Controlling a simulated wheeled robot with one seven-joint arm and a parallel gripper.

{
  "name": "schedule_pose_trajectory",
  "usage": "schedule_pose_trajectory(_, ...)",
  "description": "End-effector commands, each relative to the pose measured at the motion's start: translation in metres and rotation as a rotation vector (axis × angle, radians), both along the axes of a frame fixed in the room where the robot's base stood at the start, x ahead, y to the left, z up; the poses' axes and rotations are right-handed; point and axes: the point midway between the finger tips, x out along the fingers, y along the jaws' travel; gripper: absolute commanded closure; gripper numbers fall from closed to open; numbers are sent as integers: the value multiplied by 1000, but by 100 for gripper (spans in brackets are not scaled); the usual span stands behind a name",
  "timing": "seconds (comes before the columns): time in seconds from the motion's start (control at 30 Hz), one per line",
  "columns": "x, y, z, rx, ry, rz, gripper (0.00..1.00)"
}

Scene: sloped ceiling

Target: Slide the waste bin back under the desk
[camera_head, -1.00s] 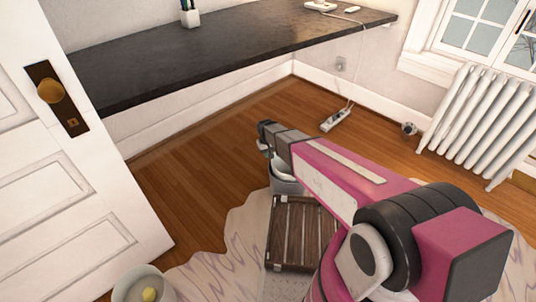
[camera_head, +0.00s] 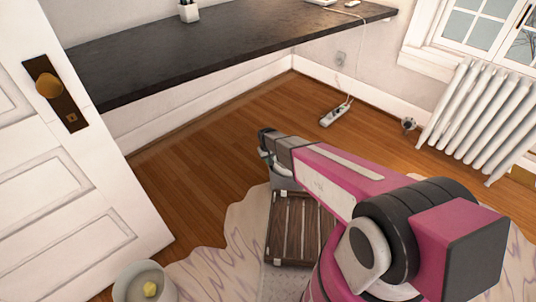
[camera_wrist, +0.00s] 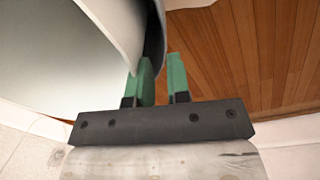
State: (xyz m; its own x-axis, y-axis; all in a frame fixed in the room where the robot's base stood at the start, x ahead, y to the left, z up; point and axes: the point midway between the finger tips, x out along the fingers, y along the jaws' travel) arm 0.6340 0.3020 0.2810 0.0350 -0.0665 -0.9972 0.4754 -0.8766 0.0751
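A grey waste bin (camera_head: 284,183) with a pale inside stands on the floor below my gripper, at the edge of the rug. My gripper and arm hide most of it in the head view. In the wrist view, the bin (camera_wrist: 70,50) fills the upper left. My gripper (camera_wrist: 162,78) has its two green fingers apart, with the bin's rim and wall reaching between them. The left finger is on the inner side and the right on the outer side; firm contact cannot be told. The dark desk (camera_head: 230,45) runs along the back wall, with open floor below it.
A slatted dark wooden thing (camera_head: 298,228) is close in front of the bin. Another pale bin (camera_head: 145,283) with something yellow inside is at bottom left. A white door (camera_head: 75,180) stands left. A power strip (camera_head: 335,112) and radiator (camera_head: 480,120) are right. Wooden floor towards the desk is clear.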

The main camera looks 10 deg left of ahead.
Motion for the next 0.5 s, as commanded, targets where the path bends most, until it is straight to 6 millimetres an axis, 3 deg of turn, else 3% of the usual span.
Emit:
schedule_pose_trajectory(0.2,2,-1,-22,0,-1,0,83)
schedule_pose_trajectory(0.5,1,-2,-26,0,-1,0,83)
